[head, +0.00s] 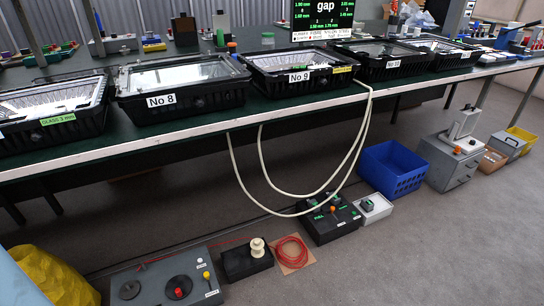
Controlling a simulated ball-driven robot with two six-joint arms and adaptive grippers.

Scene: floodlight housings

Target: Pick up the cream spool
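The cream spool (258,247) stands upright on a small black box (246,262) on the floor, in the lower middle of the head view. Its top and side are visible and nothing covers it. Neither of my grippers shows in this view.
A grey control panel (150,285) with knobs lies left of the black box, and a red cable coil (291,251) lies right. A black switch box (330,222) and blue crate (392,168) stand farther right. A cream hose (262,185) hangs from the bench (215,127) holding floodlight housings.

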